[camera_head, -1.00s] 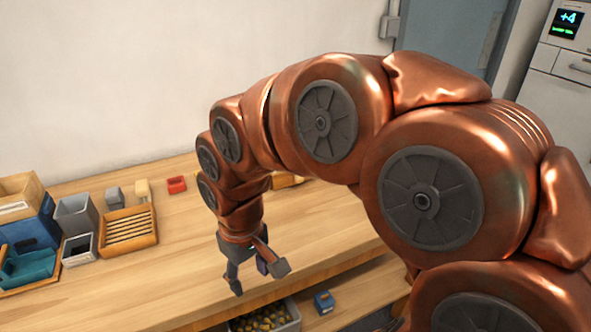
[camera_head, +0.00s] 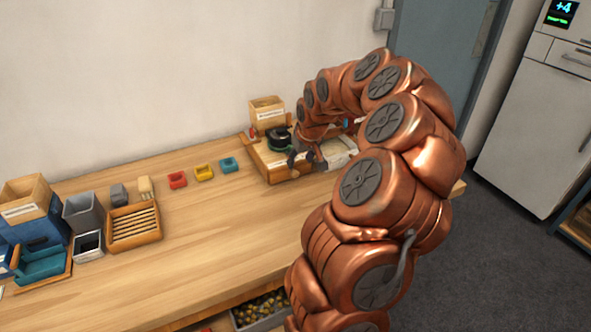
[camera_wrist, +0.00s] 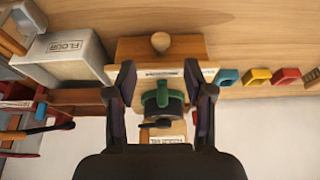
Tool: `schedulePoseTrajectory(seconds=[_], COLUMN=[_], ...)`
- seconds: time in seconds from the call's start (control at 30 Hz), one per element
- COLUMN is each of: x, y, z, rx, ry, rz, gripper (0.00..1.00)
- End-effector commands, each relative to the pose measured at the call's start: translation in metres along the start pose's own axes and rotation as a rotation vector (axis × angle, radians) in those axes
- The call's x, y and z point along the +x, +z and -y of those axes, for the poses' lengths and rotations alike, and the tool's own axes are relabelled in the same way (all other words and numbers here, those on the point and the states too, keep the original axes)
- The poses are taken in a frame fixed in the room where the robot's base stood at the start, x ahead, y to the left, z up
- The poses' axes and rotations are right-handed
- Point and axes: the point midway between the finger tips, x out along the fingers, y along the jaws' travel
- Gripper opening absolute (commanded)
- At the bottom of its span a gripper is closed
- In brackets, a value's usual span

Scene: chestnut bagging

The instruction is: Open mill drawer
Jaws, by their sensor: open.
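The mill (camera_head: 279,138) stands near the back of the bench in the head view, with a dark green-and-black top. In the wrist view the mill's green-and-black top (camera_wrist: 162,103) lies between my fingers. A wooden drawer front with a pale round knob (camera_wrist: 160,41) and a label shows beyond the fingertips and looks closed. My gripper (camera_head: 305,158) is over the mill's front area, partly hiding it in the head view. In the wrist view my gripper (camera_wrist: 161,78) is open, its fingers either side of the mill, with the knob apart from them.
A flour box (camera_wrist: 66,57) and red-brown parts sit left of the mill in the wrist view. Small teal (camera_head: 229,164), yellow (camera_head: 204,172) and red (camera_head: 177,179) trays line the bench. A slatted wooden tray (camera_head: 134,228) stands farther left. The bench front is clear.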

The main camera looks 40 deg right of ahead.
Motion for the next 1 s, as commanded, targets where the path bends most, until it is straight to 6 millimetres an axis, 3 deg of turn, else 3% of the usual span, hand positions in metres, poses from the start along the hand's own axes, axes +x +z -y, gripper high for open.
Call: schedulePoseTrajectory(seconds=[0.27,0.7,1.0], x=[0.016,0.063,0.077], y=[0.000,0.001,0.000], z=[0.001,0.001,0.001], rx=[-0.002,-0.002,-0.001], ry=[0.000,-0.001,0.000], rz=[0.001,0.006,-0.001], gripper=[0.52,0.52,0.52])
